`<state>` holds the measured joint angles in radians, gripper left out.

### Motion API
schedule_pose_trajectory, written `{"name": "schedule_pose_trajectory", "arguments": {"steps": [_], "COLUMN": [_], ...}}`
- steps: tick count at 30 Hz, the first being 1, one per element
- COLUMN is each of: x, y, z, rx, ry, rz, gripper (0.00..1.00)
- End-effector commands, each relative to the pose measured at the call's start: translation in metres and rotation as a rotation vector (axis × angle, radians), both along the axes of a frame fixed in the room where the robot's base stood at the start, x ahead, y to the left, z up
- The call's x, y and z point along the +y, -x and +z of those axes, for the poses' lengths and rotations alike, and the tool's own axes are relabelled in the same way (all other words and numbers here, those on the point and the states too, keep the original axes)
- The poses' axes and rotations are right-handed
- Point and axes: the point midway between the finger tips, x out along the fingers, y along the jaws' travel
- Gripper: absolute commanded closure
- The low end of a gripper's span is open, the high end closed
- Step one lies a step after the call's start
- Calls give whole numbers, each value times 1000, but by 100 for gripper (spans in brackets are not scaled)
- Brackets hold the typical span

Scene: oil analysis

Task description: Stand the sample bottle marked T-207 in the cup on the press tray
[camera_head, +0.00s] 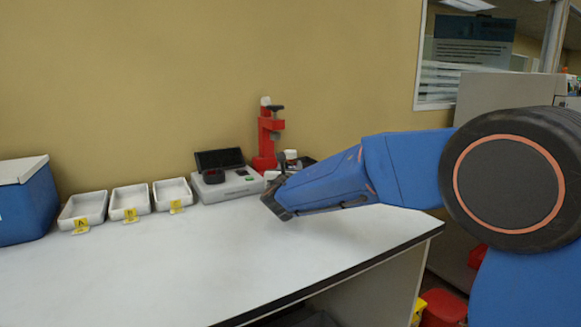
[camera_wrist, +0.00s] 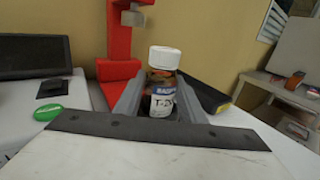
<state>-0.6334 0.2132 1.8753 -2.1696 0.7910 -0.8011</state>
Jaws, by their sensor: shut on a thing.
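The sample bottle (camera_wrist: 162,88) has a white cap, dark contents and a label with a visible "T-2"; the rest of the mark is hidden. My gripper (camera_wrist: 160,100) is shut on it in the wrist view, one finger on each side, and the bottle is upright. In the head view a white bottle cap (camera_head: 291,154) shows just beyond my gripper (camera_head: 283,168). The red press (camera_head: 267,135) stands behind, against the wall; it also shows in the wrist view (camera_wrist: 118,50). I cannot make out the cup or the press tray.
A grey instrument with a dark screen (camera_head: 228,180) stands left of the press. Three white trays (camera_head: 130,202) with yellow tags, one marked A and one B, and a blue box (camera_head: 22,205) stand further left. A dark object (camera_wrist: 203,92) lies right of the bottle. The front worktop is clear.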

Motion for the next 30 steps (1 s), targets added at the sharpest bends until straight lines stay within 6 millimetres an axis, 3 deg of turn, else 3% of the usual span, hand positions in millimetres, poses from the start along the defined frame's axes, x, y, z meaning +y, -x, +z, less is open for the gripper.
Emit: {"name": "schedule_pose_trajectory", "arguments": {"steps": [2,3,5,6,18,30], "x": [0,0,0,0,0,0], "y": [0,0,0,0,1,73], "z": [-2,-3,-2,-2,6,5], "rx": [0,0,0,0,-1,0], "ry": [0,0,0,0,-2,-1], "rz": [0,0,0,0,1,3], "gripper": [92,61,47,45,45,45]}}
